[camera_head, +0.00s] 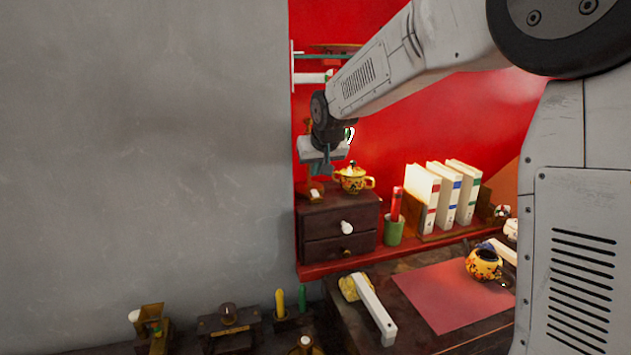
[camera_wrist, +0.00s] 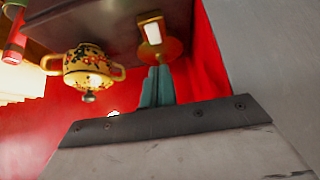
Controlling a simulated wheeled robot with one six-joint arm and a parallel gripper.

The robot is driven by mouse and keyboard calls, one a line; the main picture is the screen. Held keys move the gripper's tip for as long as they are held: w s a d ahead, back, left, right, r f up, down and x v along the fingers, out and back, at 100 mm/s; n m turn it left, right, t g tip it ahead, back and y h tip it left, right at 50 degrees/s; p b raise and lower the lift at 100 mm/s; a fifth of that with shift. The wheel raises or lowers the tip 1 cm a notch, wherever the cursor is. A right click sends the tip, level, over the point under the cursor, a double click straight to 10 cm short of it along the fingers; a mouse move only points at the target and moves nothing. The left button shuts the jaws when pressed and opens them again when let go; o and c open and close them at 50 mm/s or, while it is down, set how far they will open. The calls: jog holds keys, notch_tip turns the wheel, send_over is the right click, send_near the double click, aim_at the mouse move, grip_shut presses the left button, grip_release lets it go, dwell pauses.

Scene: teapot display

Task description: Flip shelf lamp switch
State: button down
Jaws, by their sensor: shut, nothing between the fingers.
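A small brass switch with a white rocker (camera_wrist: 152,32) sits on the dark drawer cabinet; the wrist view shows the cabinet upside down. In the head view the switch (camera_head: 314,191) is at the cabinet top's left end, beside a yellow flowered teapot (camera_head: 352,180). My gripper (camera_head: 321,170) hangs just above the switch, its fingers pointing down. In the wrist view the teal fingers (camera_wrist: 157,85) are together and empty, close to the switch's round base. Whether they touch it I cannot tell. The lamp itself I cannot make out.
The teapot (camera_wrist: 90,68) stands close beside my fingers. The grey wall (camera_head: 150,140) is close on the left. A green cup (camera_head: 394,231) with a red item and several white binders (camera_head: 440,200) stand to the right on the red shelf.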

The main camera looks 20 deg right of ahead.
jog(key=s+r, duration=0.5)
jog(key=s, duration=0.3)
jog(key=shift+r, duration=0.3)
jog(key=shift+s, duration=0.1)
jog(key=s+d+f+g, duration=0.1)
jog(key=s+f+g, duration=0.1)
jog(key=s, duration=1)
jog(key=s+d+f+g, duration=0.1)
jog(key=s+f, duration=0.3)
jog(key=s, duration=0.8)
jog(key=s+d+f+g, duration=0.1)
jog(key=s+f+g, duration=0.2)
jog(key=s, duration=1)
